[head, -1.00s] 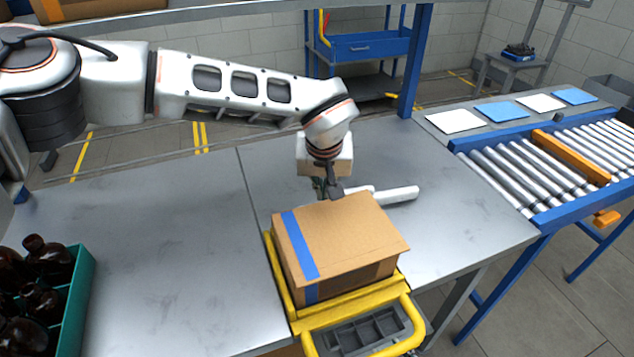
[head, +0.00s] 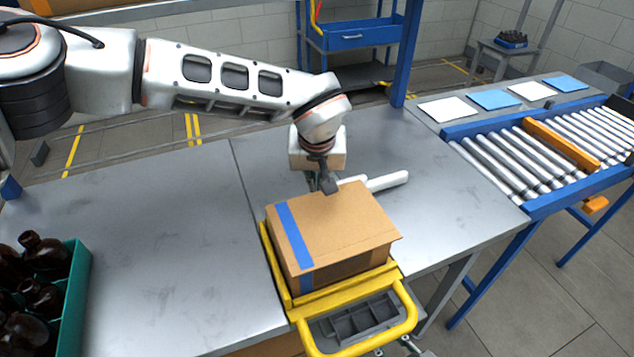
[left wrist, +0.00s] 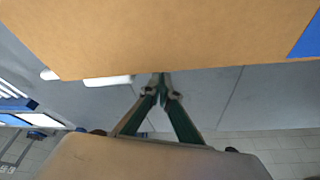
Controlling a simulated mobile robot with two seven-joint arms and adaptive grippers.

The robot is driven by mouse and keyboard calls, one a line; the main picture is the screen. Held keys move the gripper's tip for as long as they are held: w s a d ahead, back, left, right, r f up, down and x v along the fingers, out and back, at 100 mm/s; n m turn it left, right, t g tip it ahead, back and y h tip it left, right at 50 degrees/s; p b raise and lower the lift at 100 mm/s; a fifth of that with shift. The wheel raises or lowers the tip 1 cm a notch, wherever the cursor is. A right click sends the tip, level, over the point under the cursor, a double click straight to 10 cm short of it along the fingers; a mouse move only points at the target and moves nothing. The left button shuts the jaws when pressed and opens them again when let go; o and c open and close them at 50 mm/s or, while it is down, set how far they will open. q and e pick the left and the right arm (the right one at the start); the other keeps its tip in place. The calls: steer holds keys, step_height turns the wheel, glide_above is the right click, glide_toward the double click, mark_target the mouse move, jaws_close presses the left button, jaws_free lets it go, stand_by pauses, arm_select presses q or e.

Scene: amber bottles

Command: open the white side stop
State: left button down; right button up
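The white side stop (head: 387,181) is a rounded white bar lying on the grey table, just behind a closed cardboard box (head: 342,232). Its near part is partly hidden by the box and my gripper. It also shows in the left wrist view (left wrist: 108,82), left of the fingers. My left gripper (head: 322,186) hangs at the back edge of the box, left of the bar. In the left wrist view the fingertips (left wrist: 160,88) meet, with nothing visible between them. I cannot tell whether they touch the bar or box. My right gripper is not in view.
The box, with a blue tape strip, sits in a yellow frame (head: 280,285) with a yellow handle. A green crate (head: 76,300) of amber bottles (head: 42,252) stands at lower left. A roller conveyor (head: 480,167) lies right. The left table area is clear.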

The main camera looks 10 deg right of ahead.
arm_select(q)
steer(key=v, duration=1.2)
